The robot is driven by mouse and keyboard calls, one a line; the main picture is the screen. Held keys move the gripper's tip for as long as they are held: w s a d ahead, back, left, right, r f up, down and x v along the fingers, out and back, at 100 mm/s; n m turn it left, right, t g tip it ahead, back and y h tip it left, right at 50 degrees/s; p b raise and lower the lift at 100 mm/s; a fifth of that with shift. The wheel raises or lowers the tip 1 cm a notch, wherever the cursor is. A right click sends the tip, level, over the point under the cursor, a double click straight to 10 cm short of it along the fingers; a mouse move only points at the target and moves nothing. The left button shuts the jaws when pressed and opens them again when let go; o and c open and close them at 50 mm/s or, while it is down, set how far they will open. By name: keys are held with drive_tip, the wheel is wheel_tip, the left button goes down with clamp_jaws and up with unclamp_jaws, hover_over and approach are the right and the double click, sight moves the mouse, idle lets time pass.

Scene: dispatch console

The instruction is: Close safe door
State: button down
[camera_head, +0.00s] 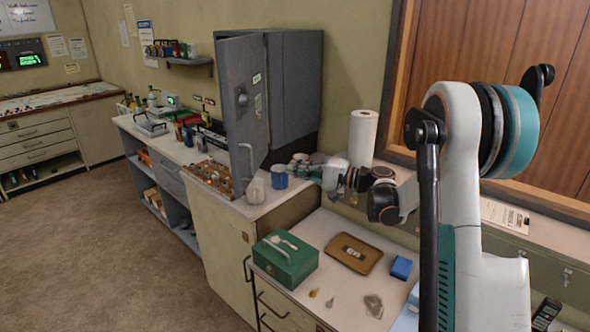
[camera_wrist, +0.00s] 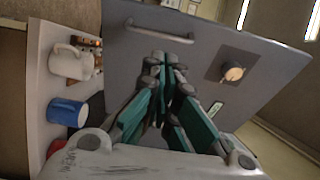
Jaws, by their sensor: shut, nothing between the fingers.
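The grey safe (camera_head: 293,85) stands on the counter against the wall. Its door (camera_head: 238,75) is open and swung out toward the front, with a dial and a pale bar handle (camera_head: 247,157) on the face that shows. In the wrist view the door (camera_wrist: 205,45) fills much of the picture, with the bar handle (camera_wrist: 160,30) and round knob (camera_wrist: 232,73). My gripper (camera_head: 300,162) is low beside the door, right of the handle. In the wrist view my gripper's (camera_wrist: 165,62) fingertips are shut and empty in front of the door, just below the handle; I cannot tell whether they touch it.
A white mug (camera_head: 255,190) and a blue mug (camera_head: 279,176) stand below the door, close to my gripper. A paper towel roll (camera_head: 362,138) stands to the right. A green cash box (camera_head: 285,260) and a brown tray (camera_head: 353,254) are on the lower counter. A switch panel (camera_head: 212,178) lies left of the door.

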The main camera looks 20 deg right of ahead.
drive_tip(key=b+x, duration=0.2)
drive_tip(key=x, duration=0.9)
